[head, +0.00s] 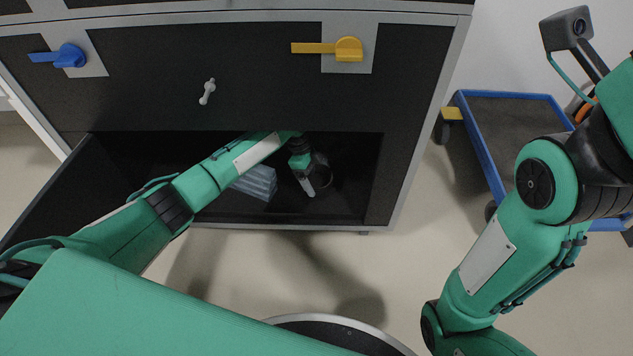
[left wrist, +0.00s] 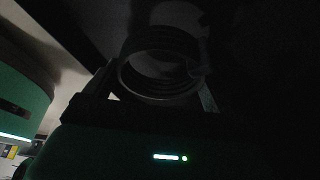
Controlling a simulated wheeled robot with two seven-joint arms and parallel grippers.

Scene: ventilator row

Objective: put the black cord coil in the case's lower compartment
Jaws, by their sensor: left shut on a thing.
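The case (head: 250,85) is a dark cabinet with grey edging. Its lower compartment (head: 350,205) is open at the front, dark inside. My left arm reaches in through the opening. My left gripper (head: 312,178) is inside the compartment, shut on the black cord coil (head: 326,172). The coil is a dark ring of several turns, and it also shows in the left wrist view (left wrist: 160,96) between the two fingers. Shadow hides whether the coil touches the compartment floor. My right arm shows at the right of the head view, but its gripper is not identifiable.
A bluish-grey stacked item (head: 258,183) lies in the compartment left of the gripper. Above the opening are a blue latch (head: 69,56), a yellow latch (head: 347,49) and a small grey handle (head: 207,91). A blue-edged cart (head: 478,150) stands at right.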

